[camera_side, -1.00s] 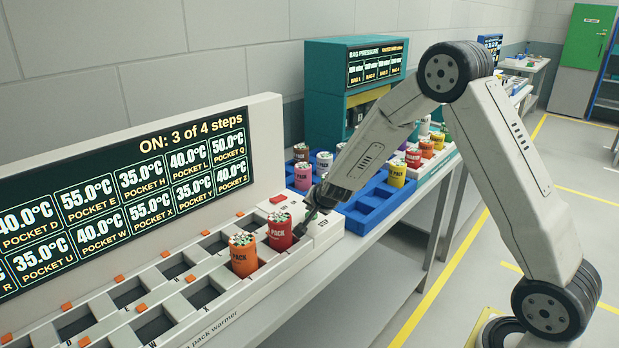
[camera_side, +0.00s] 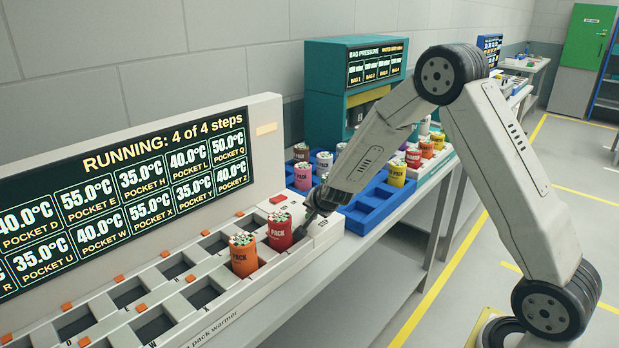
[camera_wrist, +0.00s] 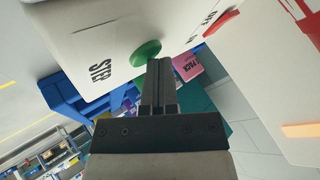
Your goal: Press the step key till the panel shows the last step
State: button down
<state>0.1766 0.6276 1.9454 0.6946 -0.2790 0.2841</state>
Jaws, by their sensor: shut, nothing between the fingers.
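The warmer's panel (camera_side: 125,190) reads "RUNNING: 4 of 4 steps" above its pocket temperatures in the side view. My gripper (camera_side: 307,216) is shut and empty over the warmer's right end. In the side view the key is hidden by my gripper. A red switch (camera_wrist: 221,22) lies beyond the key.
A red pack (camera_side: 279,233) and an orange pack (camera_side: 243,257) stand in warmer pockets close to my gripper. A blue tray (camera_side: 365,214) with several packs lies to the right. A teal bag-pressure unit (camera_side: 320,85) stands behind it.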

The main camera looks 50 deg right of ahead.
dwell(0.3)
jog(key=shift+r, duration=0.8)
jog(key=shift+r, duration=2.5)
